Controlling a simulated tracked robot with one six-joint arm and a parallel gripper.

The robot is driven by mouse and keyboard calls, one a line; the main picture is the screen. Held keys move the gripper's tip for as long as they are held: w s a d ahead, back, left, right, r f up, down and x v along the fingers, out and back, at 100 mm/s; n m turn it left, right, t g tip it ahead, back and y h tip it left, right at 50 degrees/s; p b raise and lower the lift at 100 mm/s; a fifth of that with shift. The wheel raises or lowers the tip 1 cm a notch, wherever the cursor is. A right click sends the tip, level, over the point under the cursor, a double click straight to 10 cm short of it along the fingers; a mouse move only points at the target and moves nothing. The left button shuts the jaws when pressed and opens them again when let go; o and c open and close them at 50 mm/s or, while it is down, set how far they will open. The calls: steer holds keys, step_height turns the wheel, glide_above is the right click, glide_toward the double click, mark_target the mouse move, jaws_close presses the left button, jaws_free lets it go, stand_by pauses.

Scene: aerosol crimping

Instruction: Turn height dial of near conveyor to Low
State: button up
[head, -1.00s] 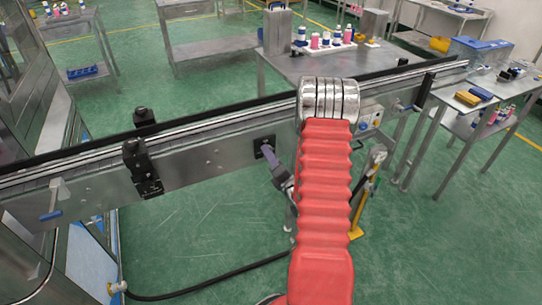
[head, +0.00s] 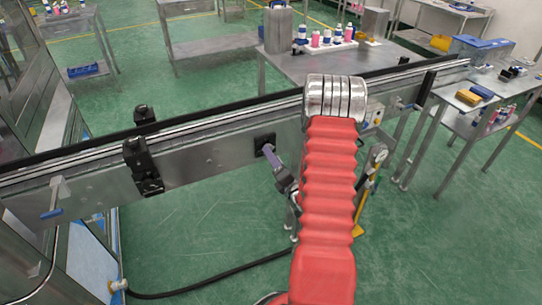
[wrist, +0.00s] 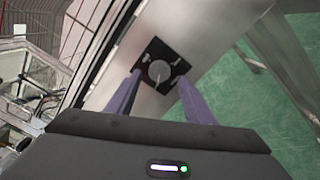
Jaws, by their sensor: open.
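The near conveyor (head: 205,165) runs across the head view, with a black square dial plate (head: 264,140) on its front side wall. In the wrist view the height dial (wrist: 159,70) is a round grey knob on the black plate (wrist: 148,53), with pale marks around it too small to read. I cannot tell its setting. My gripper (wrist: 160,80) is open, its two purple fingers pointing at the plate, one on each side of the knob. I cannot tell whether they touch it. In the head view my gripper (head: 267,151) is right in front of the plate, partly behind my red arm.
A black clamp-like bracket (head: 143,166) sits on the conveyor left of the dial. A blue-tipped lever (head: 52,212) is at its left end. A black hose (head: 210,279) lies on the open green floor.

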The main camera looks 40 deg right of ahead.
steer(key=v, duration=1.1)
steer(key=shift+s, duration=0.25)
steer(key=shift+a, duration=0.15)
